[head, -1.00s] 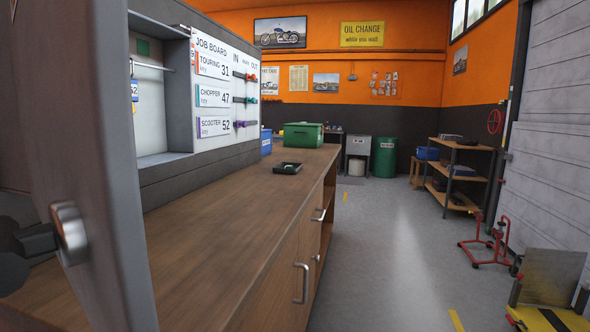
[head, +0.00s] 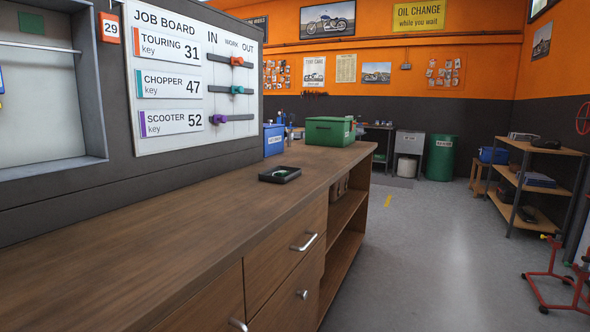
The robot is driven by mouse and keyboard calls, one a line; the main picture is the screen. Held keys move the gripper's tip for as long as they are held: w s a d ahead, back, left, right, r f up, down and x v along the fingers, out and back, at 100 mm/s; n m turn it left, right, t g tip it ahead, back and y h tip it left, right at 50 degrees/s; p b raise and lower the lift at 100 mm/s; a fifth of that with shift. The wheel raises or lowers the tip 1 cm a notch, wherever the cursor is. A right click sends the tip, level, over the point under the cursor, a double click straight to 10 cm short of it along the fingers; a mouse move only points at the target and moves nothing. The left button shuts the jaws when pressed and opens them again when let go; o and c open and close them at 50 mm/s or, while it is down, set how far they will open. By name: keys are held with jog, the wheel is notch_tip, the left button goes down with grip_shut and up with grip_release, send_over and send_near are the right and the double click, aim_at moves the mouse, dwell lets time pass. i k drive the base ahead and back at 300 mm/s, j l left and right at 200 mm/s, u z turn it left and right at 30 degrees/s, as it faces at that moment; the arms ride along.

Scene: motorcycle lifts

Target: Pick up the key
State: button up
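No bare key shows clearly. An orange tag (head: 109,27) numbered 29 hangs at the right edge of an open wall cabinet (head: 96,150). A sliver of a blue tag (head: 1,82) shows at the left picture edge, inside the cabinet. The job board (head: 190,75) lists touring key 31, chopper key 47 and scooter key 52. Its orange slider (head: 236,61) and teal slider (head: 237,90) stand under WORK, and its purple slider (head: 218,120) stands nearer IN. My gripper is out of view.
The wooden bench (head: 150,215) runs along the wall, mostly bare in front. A green box (head: 328,131) and a blue bin (head: 273,140) stand at its far end. Open floor (head: 430,260) lies to the right, with shelves (head: 540,180) and a red stand (head: 550,275) beyond.

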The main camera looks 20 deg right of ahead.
aim_at(281, 172)
jog(key=i+l, duration=0.2)
jog(key=l, duration=0.15)
jog(key=i+l, duration=0.25)
jog(key=l, duration=0.15)
jog(key=i+l+u, duration=0.1)
jog(key=l, duration=0.25)
jog(key=i+l, duration=0.5)
jog(key=l, duration=0.25)
jog(key=i+l, duration=0.15)
jog(key=i, duration=0.25)
jog(key=i+l, duration=0.2)
jog(key=i, duration=0.15)
jog(key=i+l+u, duration=0.1)
jog(key=i, duration=0.3)
